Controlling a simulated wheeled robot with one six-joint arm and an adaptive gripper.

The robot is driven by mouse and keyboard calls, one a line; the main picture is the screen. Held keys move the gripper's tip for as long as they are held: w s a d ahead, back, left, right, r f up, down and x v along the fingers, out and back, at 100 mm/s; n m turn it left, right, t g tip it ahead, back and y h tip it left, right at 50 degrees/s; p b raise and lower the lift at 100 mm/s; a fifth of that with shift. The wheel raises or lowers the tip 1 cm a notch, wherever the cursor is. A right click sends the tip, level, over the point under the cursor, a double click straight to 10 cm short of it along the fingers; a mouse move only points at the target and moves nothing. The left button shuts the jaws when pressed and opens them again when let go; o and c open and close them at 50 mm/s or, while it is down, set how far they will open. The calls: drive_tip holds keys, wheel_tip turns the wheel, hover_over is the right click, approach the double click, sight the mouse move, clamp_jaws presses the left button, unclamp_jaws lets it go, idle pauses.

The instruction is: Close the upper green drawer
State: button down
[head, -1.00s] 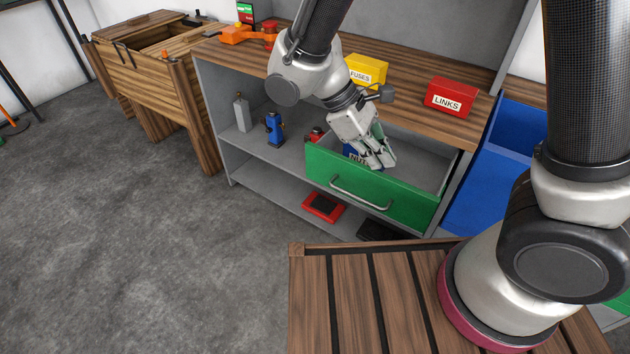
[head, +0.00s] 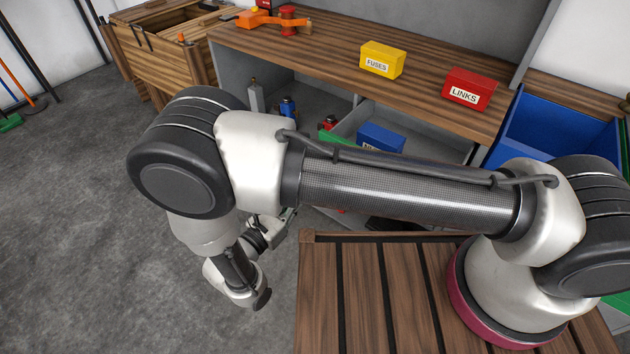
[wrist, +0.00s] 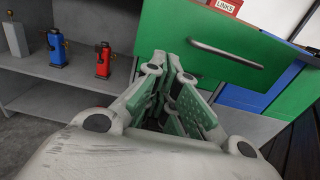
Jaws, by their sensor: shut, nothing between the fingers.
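The upper green drawer stands open. In the wrist view its green front (wrist: 165,28) faces my gripper, with a grey bar handle (wrist: 225,52) across it. In the head view my arm hides most of the front; only a green corner (head: 327,136) shows. A blue box (head: 380,138) sits inside the drawer. My gripper (wrist: 170,62) is shut and empty, in front of the green front and left of the handle; I cannot tell whether it touches. In the head view it is partly hidden below my arm (head: 285,222).
A yellow FUSES box (head: 381,61) and a red LINKS box (head: 470,89) stand on the bench top (head: 320,50). A blue bottle (wrist: 57,47) and a red one (wrist: 103,60) stand on the shelf at left. A blue bin (head: 550,135) is at right.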

drive_tip(key=x, duration=1.3)
drive_tip(key=shift+d, duration=0.2)
drive_tip(key=shift+w+d, duration=0.1)
drive_tip(key=shift+w, duration=0.15)
